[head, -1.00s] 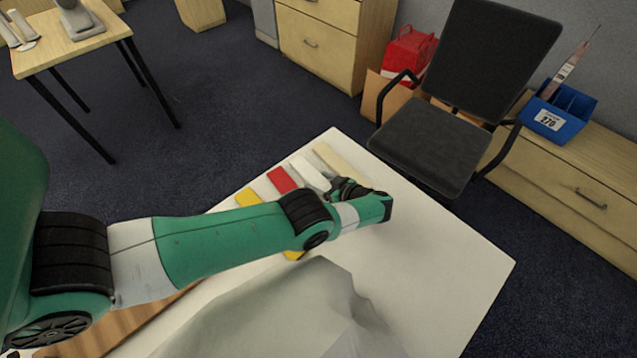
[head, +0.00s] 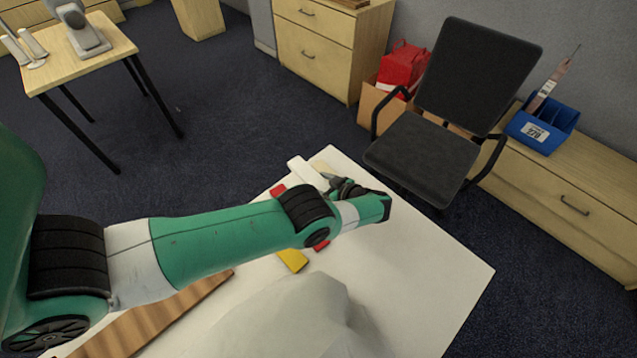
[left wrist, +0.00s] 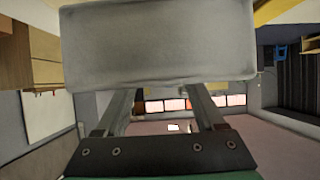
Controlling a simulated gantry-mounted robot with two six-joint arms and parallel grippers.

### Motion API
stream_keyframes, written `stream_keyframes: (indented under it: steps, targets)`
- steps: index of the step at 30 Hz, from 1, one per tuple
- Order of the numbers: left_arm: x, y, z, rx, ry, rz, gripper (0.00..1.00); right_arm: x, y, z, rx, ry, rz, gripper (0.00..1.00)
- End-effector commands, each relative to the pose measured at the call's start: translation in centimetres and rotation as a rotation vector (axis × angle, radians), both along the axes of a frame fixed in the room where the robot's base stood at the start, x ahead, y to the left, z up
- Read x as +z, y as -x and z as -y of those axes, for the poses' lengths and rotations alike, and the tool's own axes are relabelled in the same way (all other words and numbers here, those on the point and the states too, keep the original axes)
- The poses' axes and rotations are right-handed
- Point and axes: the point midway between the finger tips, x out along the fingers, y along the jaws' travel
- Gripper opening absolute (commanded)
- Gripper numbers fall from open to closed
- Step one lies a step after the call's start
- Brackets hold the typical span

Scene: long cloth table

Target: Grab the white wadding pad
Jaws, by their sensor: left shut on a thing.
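The white wadding pad (head: 300,168) shows in the head view at the far end of my left arm, past the forearm, over the table's back edge. My left gripper (head: 328,181) is shut on it. In the left wrist view the pad (left wrist: 160,45) is a broad, pale grey-white block that fills the top middle. The two fingers (left wrist: 160,100) reach up to its lower edge. The fingertips are hidden behind it. My right gripper is in neither view.
A beige piece (head: 323,168), red piece (head: 277,190) and yellow piece (head: 292,260) lie on the white table (head: 430,270), partly behind my arm. A grey-white cloth heap (head: 290,315) and a wooden board (head: 150,320) are nearer. A black chair (head: 425,155) stands beyond the table.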

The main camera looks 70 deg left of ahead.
Motion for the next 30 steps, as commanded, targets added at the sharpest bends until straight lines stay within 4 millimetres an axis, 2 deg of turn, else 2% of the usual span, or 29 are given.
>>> stream_keyframes:
  steps: [1,9,13,18,21,30]
  targets:
    - [3.8,0.0,0.0,0.0,0.0,-0.001,0.18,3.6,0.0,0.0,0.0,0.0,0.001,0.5]
    - [12.3,0.0,0.0,0.0,0.0,-0.001,0.18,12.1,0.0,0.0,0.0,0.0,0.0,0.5]
    - [15.4,0.0,0.0,0.0,0.0,-0.001,0.18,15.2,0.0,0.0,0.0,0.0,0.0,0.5]
    - [17.8,0.0,0.0,0.0,0.0,-0.001,0.18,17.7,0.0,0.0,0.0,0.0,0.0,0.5]
    - [18.4,0.0,0.0,0.0,0.0,-0.001,0.18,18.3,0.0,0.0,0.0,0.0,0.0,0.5]
    - [18.5,0.0,0.0,0.0,0.0,-0.001,0.18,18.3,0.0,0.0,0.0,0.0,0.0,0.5]
